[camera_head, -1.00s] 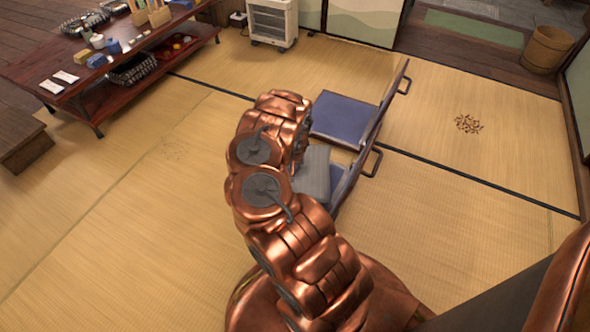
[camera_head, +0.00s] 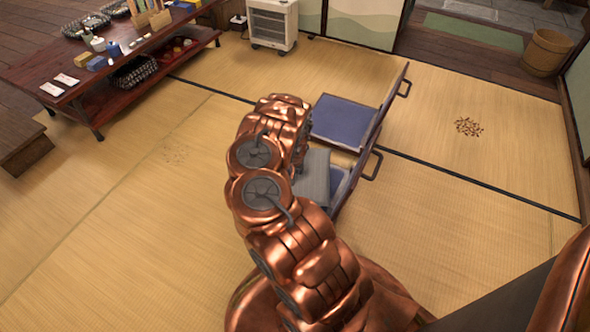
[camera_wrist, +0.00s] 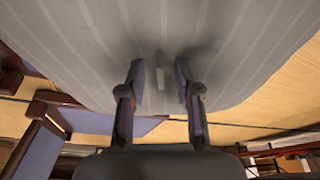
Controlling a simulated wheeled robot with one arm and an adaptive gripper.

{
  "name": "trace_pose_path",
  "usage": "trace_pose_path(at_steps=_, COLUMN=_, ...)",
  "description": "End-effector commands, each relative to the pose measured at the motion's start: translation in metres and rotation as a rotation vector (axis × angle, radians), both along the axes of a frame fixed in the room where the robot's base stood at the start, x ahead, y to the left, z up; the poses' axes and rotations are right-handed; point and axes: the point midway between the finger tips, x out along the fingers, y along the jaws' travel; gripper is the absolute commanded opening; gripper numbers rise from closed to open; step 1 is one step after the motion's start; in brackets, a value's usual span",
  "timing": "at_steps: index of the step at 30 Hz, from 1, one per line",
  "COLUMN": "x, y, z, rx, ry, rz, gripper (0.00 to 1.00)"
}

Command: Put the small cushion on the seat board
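The small cushion (camera_head: 314,178), grey with pale stripes, is beside my arm in the head view, partly hidden by it. In the wrist view the cushion (camera_wrist: 160,30) fills the upper part, very close. My gripper (camera_wrist: 160,80) is at its near edge, fingers apart, with a narrow grey tab (camera_wrist: 160,72) between them and a gap on both sides. In the head view my arm hides the gripper.
A low red-brown table (camera_head: 75,92) with many items is at the far left. A white heater (camera_head: 272,24) and a wooden bucket (camera_head: 547,52) stand at the back.

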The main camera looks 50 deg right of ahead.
Motion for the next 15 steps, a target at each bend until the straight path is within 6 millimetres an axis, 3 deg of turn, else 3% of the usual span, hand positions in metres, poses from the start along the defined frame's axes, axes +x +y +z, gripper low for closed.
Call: trace_pose_path(at_steps=15, x=-0.009, y=0.012, z=0.058, rx=0.0, ry=-0.002, rz=0.002, gripper=0.33)
